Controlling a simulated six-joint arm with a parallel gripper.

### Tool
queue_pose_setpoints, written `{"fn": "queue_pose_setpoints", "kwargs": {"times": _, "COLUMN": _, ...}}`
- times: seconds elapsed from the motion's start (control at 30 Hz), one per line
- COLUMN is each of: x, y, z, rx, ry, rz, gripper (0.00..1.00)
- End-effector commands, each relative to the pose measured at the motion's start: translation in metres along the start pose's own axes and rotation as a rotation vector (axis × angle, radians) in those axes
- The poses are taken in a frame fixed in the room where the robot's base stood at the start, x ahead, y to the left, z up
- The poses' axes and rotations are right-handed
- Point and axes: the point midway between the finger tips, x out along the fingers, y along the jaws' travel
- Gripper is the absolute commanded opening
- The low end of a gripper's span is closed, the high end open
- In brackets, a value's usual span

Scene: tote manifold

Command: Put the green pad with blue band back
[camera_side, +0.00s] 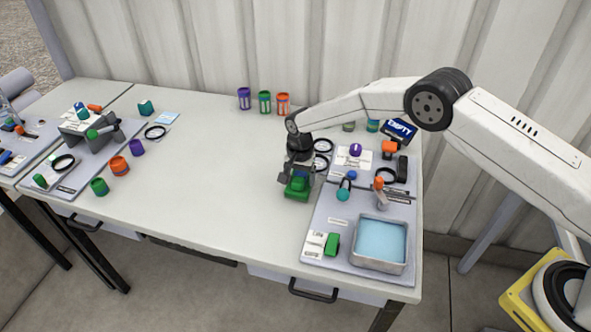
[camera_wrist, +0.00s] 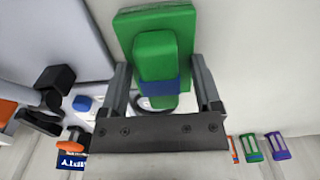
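The green pad with the blue band (camera_side: 297,189) is on the white table, left of the grey board, in the side view. The wrist view shows its green base and raised green grip (camera_wrist: 156,54), with the blue band around the grip. My gripper (camera_wrist: 160,66) is right over it, with one finger on each side of the grip. Small gaps show between the fingers and the grip, so I see it as open around the grip. In the side view my gripper (camera_side: 298,174) hides the pad's upper part.
The grey board (camera_side: 316,230) carries a metal tray (camera_side: 404,262) with a blue inside, a green block (camera_side: 332,244), a teal-ended tool (camera_side: 343,192) and black rings. Purple, green and orange cups (camera_side: 264,102) stand at the back. The table's middle left is clear.

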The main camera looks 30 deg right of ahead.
Motion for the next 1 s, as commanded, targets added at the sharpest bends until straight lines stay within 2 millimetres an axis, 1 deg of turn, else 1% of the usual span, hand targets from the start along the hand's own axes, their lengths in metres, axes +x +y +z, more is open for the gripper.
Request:
{"fn": "queue_pose_setpoints", "kwargs": {"times": 0.27, "x": -0.004, "y": 0.000, "z": 0.000, "rx": 0.000, "ry": 0.001, "rz": -0.001, "gripper": 0.81}}
{"fn": "queue_pose_setpoints", "kwargs": {"times": 0.47, "x": -0.019, "y": -0.001, "z": 0.000, "rx": 0.000, "ry": 0.001, "rz": -0.002, "gripper": 0.81}}
{"fn": "queue_pose_setpoints", "kwargs": {"times": 0.57, "x": -0.031, "y": 0.000, "z": 0.000, "rx": 0.000, "ry": 0.001, "rz": -0.001, "gripper": 0.81}}
{"fn": "queue_pose_setpoints", "kwargs": {"times": 1.0, "x": -0.100, "y": -0.001, "z": 0.000, "rx": 0.000, "ry": 0.001, "rz": -0.002, "gripper": 0.81}}
